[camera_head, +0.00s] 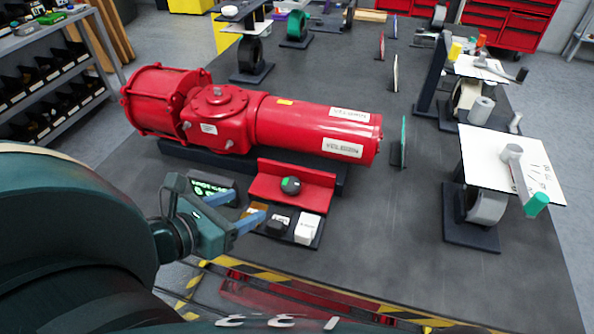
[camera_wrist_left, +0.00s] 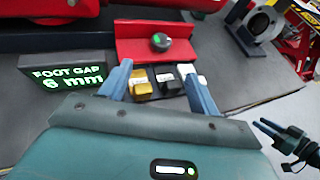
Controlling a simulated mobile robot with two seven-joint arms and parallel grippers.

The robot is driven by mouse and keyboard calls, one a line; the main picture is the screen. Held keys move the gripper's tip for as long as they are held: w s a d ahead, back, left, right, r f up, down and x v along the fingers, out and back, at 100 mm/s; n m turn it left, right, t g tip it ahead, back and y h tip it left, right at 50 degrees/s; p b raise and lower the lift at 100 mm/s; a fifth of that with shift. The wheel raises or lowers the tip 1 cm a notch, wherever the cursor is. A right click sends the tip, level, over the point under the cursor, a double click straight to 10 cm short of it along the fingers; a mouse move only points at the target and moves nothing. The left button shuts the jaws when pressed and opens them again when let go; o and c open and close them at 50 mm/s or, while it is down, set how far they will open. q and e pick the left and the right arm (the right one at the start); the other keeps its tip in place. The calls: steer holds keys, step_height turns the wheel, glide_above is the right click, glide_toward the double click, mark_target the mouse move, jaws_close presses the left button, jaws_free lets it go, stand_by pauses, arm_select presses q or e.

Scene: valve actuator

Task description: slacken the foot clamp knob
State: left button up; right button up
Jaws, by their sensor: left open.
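The foot clamp knob (camera_head: 291,185), round and black with a green mark, sits on a red angle bracket (camera_head: 312,195) in front of the red actuator (camera_head: 290,124). It also shows in the left wrist view (camera_wrist_left: 160,42). My left gripper (camera_head: 245,206) is open and empty, its blue fingers spread, short of the knob and to its left in the head view. In the left wrist view the knob lies beyond and between the fingertips (camera_wrist_left: 159,70). A dark gripper, apparently my right one (camera_wrist_left: 266,128), shows at the right edge of that view; its opening is unclear.
A display (camera_wrist_left: 68,78) reads "FOOT GAP 6 mm" left of the bracket. Yellow (camera_wrist_left: 141,88), black (camera_wrist_left: 167,82) and white (camera_head: 307,228) blocks stand in front of the bracket, close to my left fingers. Valve stands (camera_head: 487,205) line the right; the table's middle is clear.

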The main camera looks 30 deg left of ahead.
mark_target(287, 185)
arm_select(q)
steer(key=x, duration=1.2)
steer(key=shift+w+d, duration=0.2)
steer(key=shift+w, duration=0.25)
steer(key=c, duration=1)
